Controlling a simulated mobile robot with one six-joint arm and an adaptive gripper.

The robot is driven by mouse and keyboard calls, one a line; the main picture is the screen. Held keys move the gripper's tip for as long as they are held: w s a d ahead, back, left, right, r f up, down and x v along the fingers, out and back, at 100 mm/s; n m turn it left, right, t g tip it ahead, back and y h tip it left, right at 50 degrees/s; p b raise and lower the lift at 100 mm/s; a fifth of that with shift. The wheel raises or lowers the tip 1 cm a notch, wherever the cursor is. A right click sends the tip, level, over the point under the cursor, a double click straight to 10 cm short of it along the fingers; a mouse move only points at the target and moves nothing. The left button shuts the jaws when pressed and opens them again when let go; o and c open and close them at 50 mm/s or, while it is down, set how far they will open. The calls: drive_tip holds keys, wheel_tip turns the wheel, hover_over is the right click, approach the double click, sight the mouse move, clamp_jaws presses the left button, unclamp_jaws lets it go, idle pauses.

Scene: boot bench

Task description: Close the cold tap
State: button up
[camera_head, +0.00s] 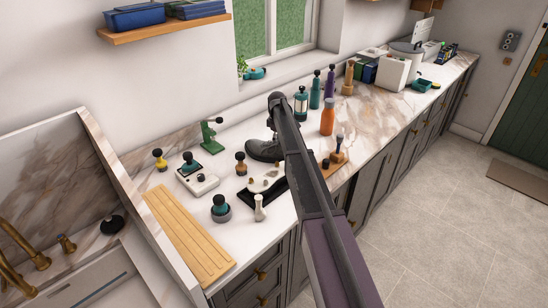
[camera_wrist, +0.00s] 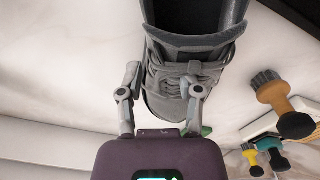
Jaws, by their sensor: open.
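Brass taps stand at the sink at the lower left of the head view: a curved spout (camera_head: 12,250) and two short brass fittings, one (camera_head: 40,260) beside the spout and one (camera_head: 67,244) farther right. I cannot tell which is the cold tap or whether it is turned on. My gripper (camera_wrist: 163,76) is open, its two fingers spread in front of a grey laced boot (camera_wrist: 180,62). I cannot tell whether they touch it.
A marble side panel (camera_head: 97,150) rises between the sink and the worktop. A ribbed wooden board (camera_head: 188,235), a green stand (camera_head: 210,137), several brushes and an orange bottle (camera_head: 327,118) crowd the worktop.

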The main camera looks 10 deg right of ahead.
drive_tip(key=shift+f+b, duration=0.6)
drive_tip(key=shift+f, duration=0.3)
clamp_jaws()
